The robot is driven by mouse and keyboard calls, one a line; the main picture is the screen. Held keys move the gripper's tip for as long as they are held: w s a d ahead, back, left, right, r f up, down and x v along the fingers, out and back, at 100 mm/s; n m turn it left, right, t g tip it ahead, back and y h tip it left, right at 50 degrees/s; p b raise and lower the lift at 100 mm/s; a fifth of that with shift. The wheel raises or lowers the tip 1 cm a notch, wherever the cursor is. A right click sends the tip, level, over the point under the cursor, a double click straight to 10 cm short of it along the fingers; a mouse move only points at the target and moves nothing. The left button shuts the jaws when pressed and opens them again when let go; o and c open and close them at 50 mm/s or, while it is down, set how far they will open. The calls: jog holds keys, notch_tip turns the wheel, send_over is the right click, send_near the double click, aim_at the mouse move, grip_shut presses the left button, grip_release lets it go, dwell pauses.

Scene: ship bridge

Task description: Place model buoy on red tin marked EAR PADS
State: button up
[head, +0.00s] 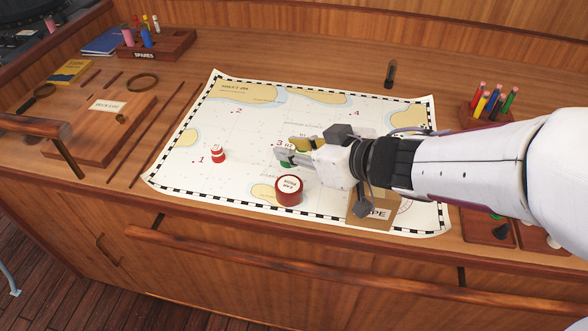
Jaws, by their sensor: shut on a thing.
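The red tin (289,196) stands on the chart in the head view, its pale lid lettered in dark print. My gripper (284,153) is just above and behind the tin in the picture, reaching in from the right. It is shut on a small green thing (286,163), which looks like the model buoy; the fingers hide most of it. I cannot tell how high it is above the chart. A small red and white banded piece (218,155) stands apart on the chart to the left, near the printed 1.
The chart (180,165) covers the middle of the desk. A cardboard box (362,208) stands right of the tin, under my arm. A pen holder (485,108) is at right, a SPARES rack (165,48) at back left. Chart is clear around the printed 2.

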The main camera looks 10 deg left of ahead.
jog(key=shift+f, duration=1.55)
jog(key=shift+f, duration=0.15)
jog(key=shift+f, duration=1.7)
jog(key=shift+f, duration=0.15)
jog(key=o, duration=0.8)
jog(key=shift+s+d+r, duration=0.25)
jog(key=shift+d+r, duration=0.3)
jog(key=shift+v, duration=5.25)
